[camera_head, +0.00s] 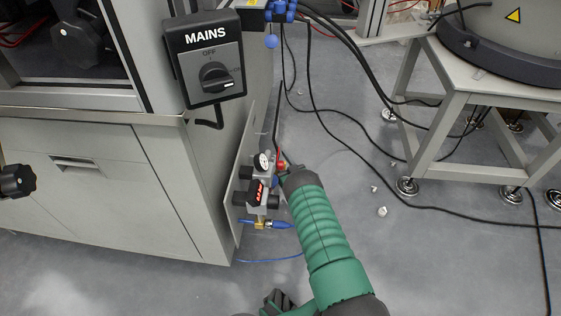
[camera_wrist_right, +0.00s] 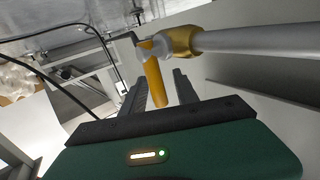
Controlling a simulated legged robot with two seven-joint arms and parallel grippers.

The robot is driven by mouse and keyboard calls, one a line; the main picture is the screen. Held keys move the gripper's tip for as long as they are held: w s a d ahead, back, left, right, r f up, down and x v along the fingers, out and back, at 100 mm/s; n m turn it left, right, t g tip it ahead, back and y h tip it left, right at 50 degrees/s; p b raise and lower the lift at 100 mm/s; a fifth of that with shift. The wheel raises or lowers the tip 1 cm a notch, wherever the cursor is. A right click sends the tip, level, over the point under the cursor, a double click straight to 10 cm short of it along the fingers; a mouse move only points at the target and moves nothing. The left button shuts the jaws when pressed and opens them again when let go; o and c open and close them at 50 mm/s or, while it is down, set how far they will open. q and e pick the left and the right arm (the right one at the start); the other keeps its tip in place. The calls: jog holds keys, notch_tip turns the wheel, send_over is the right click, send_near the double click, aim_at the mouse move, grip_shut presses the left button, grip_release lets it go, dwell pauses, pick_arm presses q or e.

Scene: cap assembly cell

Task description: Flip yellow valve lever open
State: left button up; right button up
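The yellow valve lever (camera_wrist_right: 155,84) shows in the right wrist view, hanging from a valve body with a brass-coloured fitting (camera_wrist_right: 182,42) on a grey pipe. My right gripper (camera_wrist_right: 160,90) is open, with one dark finger on each side of the lever. The lever reaches between the fingers, and a gap shows on both sides; I cannot tell its exact depth between them. In the head view my right gripper (camera_head: 288,172) is beside the small valve unit (camera_head: 258,188), mostly hidden by my green arm. The lever cannot be made out there.
A grey cabinet (camera_head: 110,185) with a MAINS switch box (camera_head: 208,65) stands at the left. A pressure gauge (camera_head: 262,162) and blue hoses (camera_head: 280,224) are close to my arm. Black cables (camera_head: 345,140) cross the floor towards a grey stand (camera_head: 470,85) at the right.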

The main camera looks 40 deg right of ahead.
jog(key=shift+c, duration=0.2)
grip_shut()
jog(key=shift+s, duration=0.1)
jog(key=n+t, duration=0.1)
jog(key=s+a+n+t, duration=0.1)
jog(key=t, duration=0.1)
jog(key=shift+s+a+r+n, duration=0.1)
jog(key=shift+s+a+n, duration=0.05)
jog(key=shift+a+n, duration=0.2)
jog(key=shift+s+a+n+t+y, duration=0.15)
jog(key=shift+s+a+n+t, duration=0.15)
jog(key=shift+n+t, duration=0.4)
jog(key=shift+s+a+n+t+y, duration=0.15)
jog(key=shift+a+n+t, duration=0.1)
jog(key=shift+n+t, duration=0.45)
